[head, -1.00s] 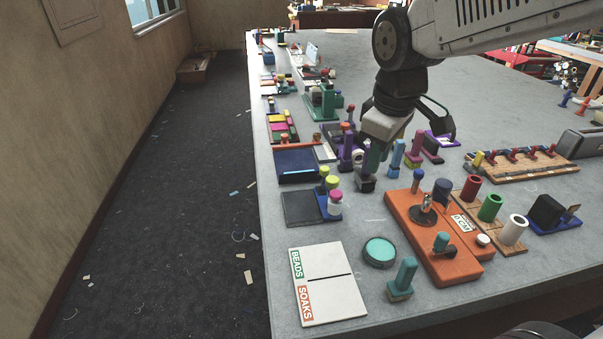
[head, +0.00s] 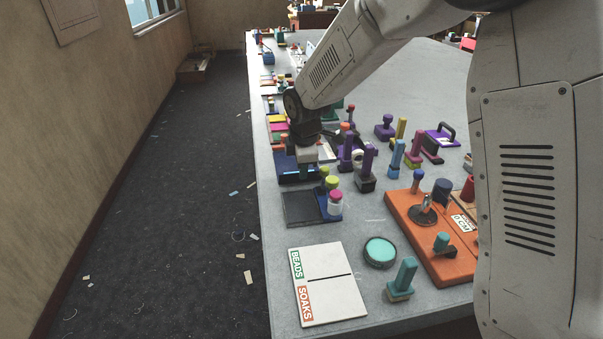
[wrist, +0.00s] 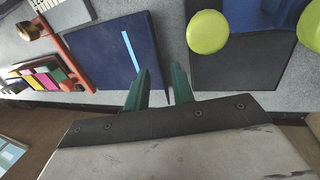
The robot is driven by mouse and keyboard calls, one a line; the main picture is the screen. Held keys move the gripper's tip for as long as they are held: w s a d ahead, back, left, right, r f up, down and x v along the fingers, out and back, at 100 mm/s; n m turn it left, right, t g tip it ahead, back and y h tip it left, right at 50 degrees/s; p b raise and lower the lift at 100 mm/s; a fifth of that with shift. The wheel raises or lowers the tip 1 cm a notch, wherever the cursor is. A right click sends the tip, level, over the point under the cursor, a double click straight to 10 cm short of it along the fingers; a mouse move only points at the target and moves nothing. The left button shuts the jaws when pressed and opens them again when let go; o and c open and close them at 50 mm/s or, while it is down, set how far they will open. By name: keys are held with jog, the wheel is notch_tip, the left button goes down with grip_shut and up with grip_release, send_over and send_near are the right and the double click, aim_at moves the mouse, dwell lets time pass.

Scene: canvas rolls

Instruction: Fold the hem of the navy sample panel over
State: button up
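The navy sample panel (wrist: 95,58) lies flat on the grey table, with a pale blue strip (wrist: 131,50) near one side. In the head view the panel (head: 286,166) is at the table's left edge, partly hidden behind my gripper. My gripper (wrist: 161,75) has two green fingers that stand apart with nothing held between them. In the wrist view the left finger overlaps the panel and the right finger is just past its right edge. I cannot tell the height of the fingertips or whether they touch the cloth.
A dark square pad (wrist: 235,70) lies beside the panel, with yellow-green knobs (wrist: 208,31) near it. A red-orange bar (wrist: 62,50) and a tray of coloured swatches (wrist: 40,74) are on the other side. Purple stamps (head: 367,160) stand to the right.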

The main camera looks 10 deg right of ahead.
jog(key=shift+x, duration=1.5)
grip_shut()
jog(key=shift+w+g, duration=0.3)
jog(key=shift+g, duration=0.45)
jog(key=shift+w+g, duration=0.25)
jog(key=shift+g, duration=0.5)
jog(key=shift+w+g, duration=0.3)
jog(key=shift+g, duration=0.65)
jog(key=shift+w+g, duration=0.3)
jog(key=shift+g, duration=0.65)
